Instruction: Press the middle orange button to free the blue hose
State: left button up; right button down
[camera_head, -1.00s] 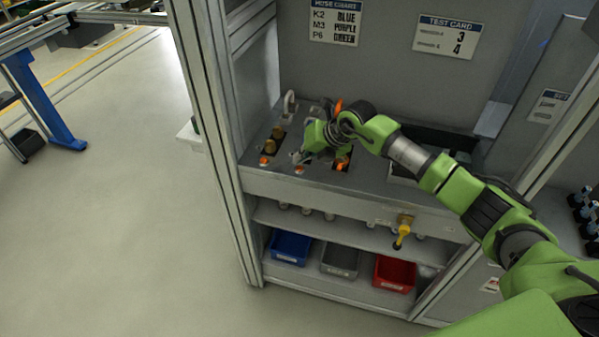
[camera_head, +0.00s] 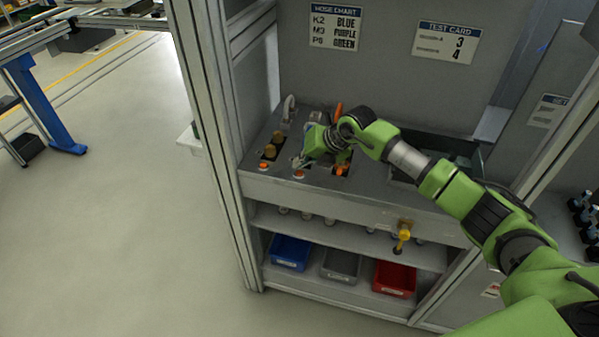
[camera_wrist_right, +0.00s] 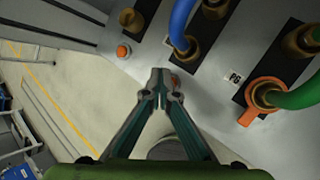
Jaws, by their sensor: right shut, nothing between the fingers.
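The middle orange button (camera_head: 299,174) sits on the front of the grey panel, between a left orange button (camera_head: 264,166) and an orange part at the right (camera_head: 341,170). My right gripper (camera_head: 300,163) is shut and empty, its tips just above the middle button. In the right wrist view, the shut fingertips (camera_wrist_right: 162,76) partly cover the middle button (camera_wrist_right: 176,83); I cannot tell whether they touch it. The blue hose (camera_wrist_right: 181,22) runs into a brass fitting (camera_wrist_right: 186,47) just beyond the tips. My left gripper is not in view.
A green hose (camera_wrist_right: 298,97) with an orange collar (camera_wrist_right: 262,101) stands right of the P6 label (camera_wrist_right: 234,78). A hose chart (camera_head: 335,26) hangs on the back wall. Blue (camera_head: 290,252), grey and red bins sit on the shelf below. A frame post (camera_head: 207,120) rises at left.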

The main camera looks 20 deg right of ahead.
aim_at(301, 172)
jog(key=shift+f, duration=0.1)
dwell(0.3)
jog(key=shift+f+b, duration=0.35)
jog(key=shift+f+b, duration=0.35)
jog(key=shift+f, duration=0.15)
dwell(0.8)
jog(key=shift+r, duration=0.1)
jog(key=shift+r+p, duration=0.55)
jog(key=shift+r, duration=0.25)
jog(key=shift+r+p, duration=1.65)
jog(key=shift+r, duration=0.9)
